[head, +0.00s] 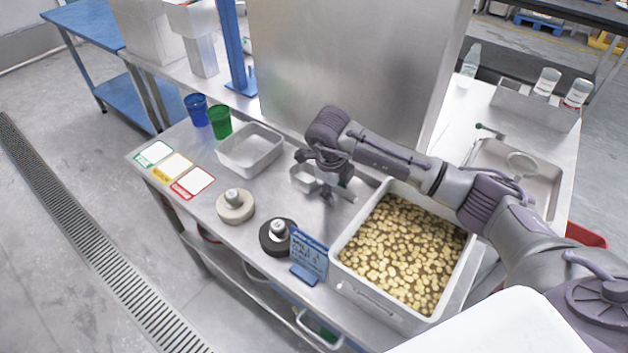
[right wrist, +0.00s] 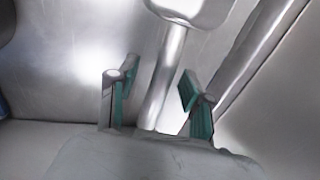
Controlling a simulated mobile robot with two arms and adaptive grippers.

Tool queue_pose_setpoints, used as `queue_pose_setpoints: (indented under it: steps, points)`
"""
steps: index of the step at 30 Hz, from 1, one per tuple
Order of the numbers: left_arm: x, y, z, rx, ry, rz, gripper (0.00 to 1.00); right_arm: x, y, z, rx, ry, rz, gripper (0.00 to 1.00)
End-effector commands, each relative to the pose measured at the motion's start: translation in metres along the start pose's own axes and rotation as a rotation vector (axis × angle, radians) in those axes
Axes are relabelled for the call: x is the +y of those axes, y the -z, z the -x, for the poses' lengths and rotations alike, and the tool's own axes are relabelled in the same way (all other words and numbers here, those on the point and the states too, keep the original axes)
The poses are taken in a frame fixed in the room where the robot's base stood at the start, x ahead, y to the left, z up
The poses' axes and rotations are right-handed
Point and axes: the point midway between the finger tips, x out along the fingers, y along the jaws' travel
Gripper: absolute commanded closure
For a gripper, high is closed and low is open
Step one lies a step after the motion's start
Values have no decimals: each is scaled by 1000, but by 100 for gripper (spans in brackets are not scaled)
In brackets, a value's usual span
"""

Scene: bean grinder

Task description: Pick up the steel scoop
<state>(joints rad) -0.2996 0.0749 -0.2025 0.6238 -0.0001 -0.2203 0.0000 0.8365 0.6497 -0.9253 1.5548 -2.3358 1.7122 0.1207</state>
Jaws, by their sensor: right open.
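The steel scoop (head: 304,178) lies on the steel table between the empty tray and the bin of beans, partly hidden by my right gripper. In the right wrist view its bowl (right wrist: 192,8) is at the top edge and its handle (right wrist: 165,75) runs down between the green-padded fingers. My right gripper (head: 328,193) is over the handle end of the scoop. It also shows in the right wrist view (right wrist: 155,90), open, with a finger on either side of the handle and gaps visible. My left gripper is not in view.
A deep bin of beans (head: 352,280) stands close right of the gripper. An empty tray (head: 250,165) is to the left. A dark-based weight (head: 276,240) and a blue sign (head: 309,257) stand in front. A tall steel panel (head: 350,65) rises behind.

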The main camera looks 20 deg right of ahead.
Motion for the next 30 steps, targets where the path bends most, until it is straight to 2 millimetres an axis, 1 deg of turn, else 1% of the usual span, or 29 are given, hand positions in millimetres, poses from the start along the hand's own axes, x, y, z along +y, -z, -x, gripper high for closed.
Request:
queue_pose_setpoints:
  steps: [5, 6, 8, 12, 15, 26, 29, 30]
  points:
    - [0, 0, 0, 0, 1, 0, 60, 0, 0, -1, -1, 0, 0, 50]
    - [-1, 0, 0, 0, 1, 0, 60, 0, 0, -1, -1, 0, 0, 52]
    - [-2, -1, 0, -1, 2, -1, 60, 0, 0, -1, -1, 0, 0, 62]
    - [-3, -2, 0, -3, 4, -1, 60, 0, 0, 0, -1, 0, 0, 85]
    - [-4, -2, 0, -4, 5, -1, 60, 0, 0, 0, -1, 0, 0, 100]
    - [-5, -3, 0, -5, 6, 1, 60, -1, -1, 2, -3, 1, -1, 100]
    - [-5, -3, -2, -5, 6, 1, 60, -3, -2, 10, -6, 3, -2, 100]
    - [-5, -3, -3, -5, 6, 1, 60, -5, -2, 15, -6, 3, -2, 100]
